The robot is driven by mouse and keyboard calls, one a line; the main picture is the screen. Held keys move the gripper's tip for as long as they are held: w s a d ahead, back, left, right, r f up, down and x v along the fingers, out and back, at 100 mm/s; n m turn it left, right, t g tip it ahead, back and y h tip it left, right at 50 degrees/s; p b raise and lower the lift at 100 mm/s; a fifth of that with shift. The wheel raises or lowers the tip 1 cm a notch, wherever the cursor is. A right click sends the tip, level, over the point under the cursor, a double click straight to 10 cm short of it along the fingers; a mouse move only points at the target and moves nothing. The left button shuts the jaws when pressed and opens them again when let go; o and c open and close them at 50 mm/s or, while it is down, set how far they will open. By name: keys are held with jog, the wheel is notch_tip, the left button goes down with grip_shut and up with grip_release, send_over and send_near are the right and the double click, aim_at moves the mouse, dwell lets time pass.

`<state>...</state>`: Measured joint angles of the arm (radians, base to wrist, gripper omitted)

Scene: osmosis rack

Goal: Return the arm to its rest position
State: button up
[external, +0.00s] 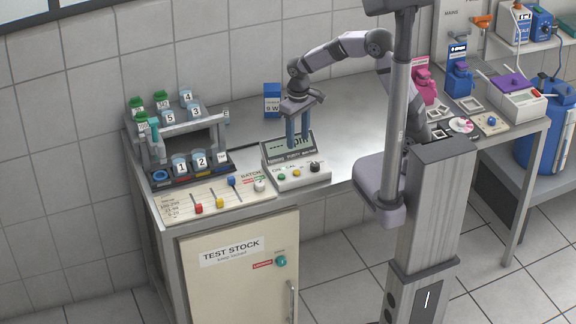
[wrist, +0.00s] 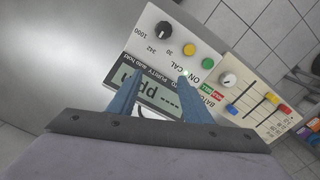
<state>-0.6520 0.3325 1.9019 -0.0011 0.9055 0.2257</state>
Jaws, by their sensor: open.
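My gripper (external: 297,127) hangs pointing down over the meter with the display (external: 290,147) on the bench. Its two blue fingers are apart with nothing between them. In the wrist view the open gripper (wrist: 155,82) reaches over the meter's display (wrist: 150,95), partly covering it. The meter's knob (wrist: 163,29), yellow button and green button show beyond the fingertips. I cannot tell whether the fingertips touch the meter. My arm arches from the right, behind the grey post, to above the meter.
A rack (external: 178,130) with numbered, partly green-capped jars stands at left. A slider panel (external: 215,199) lies in front of it. A blue box (external: 272,100) stands behind the meter. Pink and blue bottles (external: 459,79) and a white device (external: 513,97) stand right.

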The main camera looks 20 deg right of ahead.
jog(key=s+d+m, duration=0.2)
jog(key=s+d, duration=0.2)
jog(key=d, duration=0.8)
jog(key=s+d+f+m, duration=0.1)
jog(key=s+d, duration=0.4)
jog(key=d, duration=0.6)
jog(key=shift+d+f+m, duration=0.3)
jog(key=shift+d+m, duration=0.1)
jog(key=shift+m, duration=0.5)
jog(key=shift+s, duration=0.15)
